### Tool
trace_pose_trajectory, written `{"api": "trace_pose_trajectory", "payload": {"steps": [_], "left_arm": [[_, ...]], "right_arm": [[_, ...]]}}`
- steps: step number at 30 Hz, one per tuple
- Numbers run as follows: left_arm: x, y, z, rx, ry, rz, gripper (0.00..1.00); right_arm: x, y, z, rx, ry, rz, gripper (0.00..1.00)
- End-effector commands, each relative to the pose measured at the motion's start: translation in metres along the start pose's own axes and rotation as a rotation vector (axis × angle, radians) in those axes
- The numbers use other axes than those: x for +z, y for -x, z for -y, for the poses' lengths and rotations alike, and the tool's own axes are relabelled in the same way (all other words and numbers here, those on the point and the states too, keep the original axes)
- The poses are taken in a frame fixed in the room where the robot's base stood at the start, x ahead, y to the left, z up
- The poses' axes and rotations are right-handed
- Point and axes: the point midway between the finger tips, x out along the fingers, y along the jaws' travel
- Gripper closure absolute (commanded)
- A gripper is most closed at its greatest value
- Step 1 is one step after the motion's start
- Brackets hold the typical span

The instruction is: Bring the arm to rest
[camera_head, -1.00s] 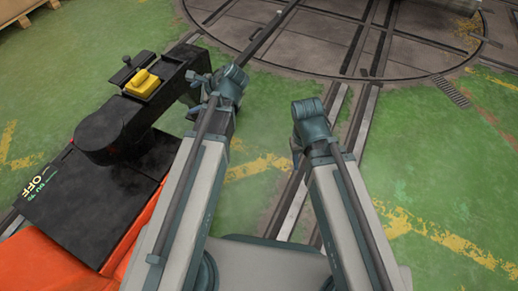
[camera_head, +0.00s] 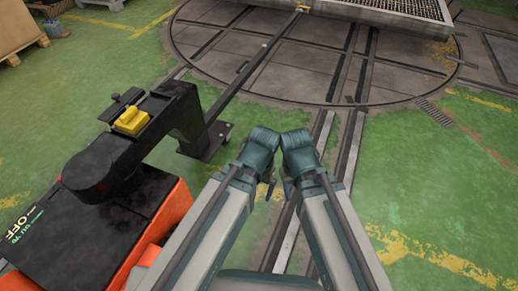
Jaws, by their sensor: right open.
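My two arms reach forward from the bottom of the view, with their wrists close together near the middle. My left arm (camera_head: 205,232) ends in a bent wrist, and its gripper (camera_head: 268,187) is mostly hidden, with only small dark tips showing. My right arm (camera_head: 330,235) stands beside it. Its gripper (camera_head: 287,190) shows only in part below the wrist; it is open, and I see nothing held in it. Both grippers are apart from the black machine on the left.
An orange and black machine (camera_head: 100,190) with a yellow block (camera_head: 131,118) on top stands at left. A long dark bar (camera_head: 250,72) runs from it towards the round turntable (camera_head: 225,50). A grated deck (camera_head: 400,20) lies on the turntable. Green floor at right is free.

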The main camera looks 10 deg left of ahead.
Motion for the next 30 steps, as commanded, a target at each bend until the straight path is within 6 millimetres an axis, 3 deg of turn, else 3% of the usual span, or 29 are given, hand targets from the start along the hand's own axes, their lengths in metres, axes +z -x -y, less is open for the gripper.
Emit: {"api": "trace_pose_trajectory", "payload": {"steps": [8, 30], "left_arm": [[0.003, 0.049, 0.005, 0.000, 0.000, -0.001, 0.00], [0.017, 0.289, 0.029, 0.006, 0.002, 0.000, 0.00]], "right_arm": [[0.003, 0.049, -0.005, -0.001, 0.000, 0.000, 0.50], [0.017, 0.289, -0.028, -0.008, -0.003, 0.000, 0.50]]}}
